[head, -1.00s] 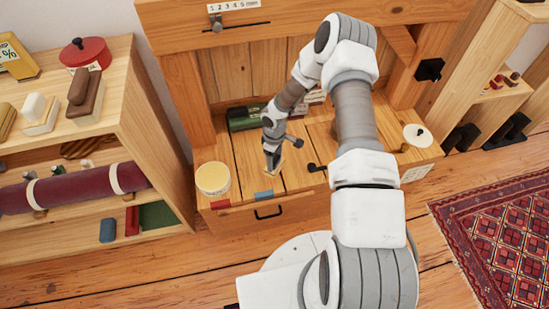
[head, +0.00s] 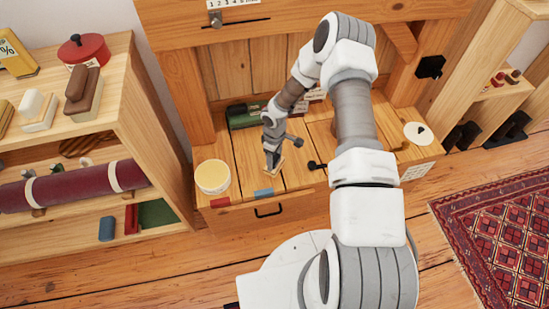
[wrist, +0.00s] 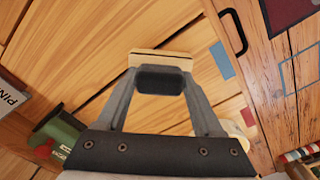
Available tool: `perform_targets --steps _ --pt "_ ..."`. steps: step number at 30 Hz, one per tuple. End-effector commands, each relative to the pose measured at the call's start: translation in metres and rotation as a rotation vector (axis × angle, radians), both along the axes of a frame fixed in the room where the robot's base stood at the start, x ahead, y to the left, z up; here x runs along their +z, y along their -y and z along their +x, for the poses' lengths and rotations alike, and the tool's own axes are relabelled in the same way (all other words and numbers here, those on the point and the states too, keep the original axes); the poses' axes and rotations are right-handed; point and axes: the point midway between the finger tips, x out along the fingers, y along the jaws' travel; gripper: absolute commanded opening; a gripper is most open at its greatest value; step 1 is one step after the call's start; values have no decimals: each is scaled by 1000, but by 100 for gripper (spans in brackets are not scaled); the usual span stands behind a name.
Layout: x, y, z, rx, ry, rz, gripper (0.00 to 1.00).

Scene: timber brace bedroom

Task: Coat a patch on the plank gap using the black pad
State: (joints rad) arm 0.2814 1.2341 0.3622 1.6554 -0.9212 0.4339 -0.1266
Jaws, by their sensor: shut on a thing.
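My gripper (head: 271,160) is over the wooden bench top, low over the planks. In the wrist view my gripper (wrist: 161,85) is shut on the black pad (wrist: 161,80), a dark rounded block between the fingertips. A pale wooden strip (wrist: 160,57) shows just beyond the pad; it also shows under the gripper in the head view (head: 274,172). The plank gap (wrist: 97,98) is a dark line running diagonally from the lower left toward the pad. Whether the pad touches the planks is hidden, and no coated patch can be made out.
A round yellow-topped tub (head: 212,177) stands left on the bench. A green object (head: 245,115) is behind the gripper. A white disc with a black knob (head: 418,133) sits at right.

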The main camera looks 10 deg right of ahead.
Motion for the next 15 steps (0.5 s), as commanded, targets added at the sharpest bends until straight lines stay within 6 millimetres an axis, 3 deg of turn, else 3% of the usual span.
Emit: perform_targets --steps 15 --pt "-11 0 0 1 0 0 24"
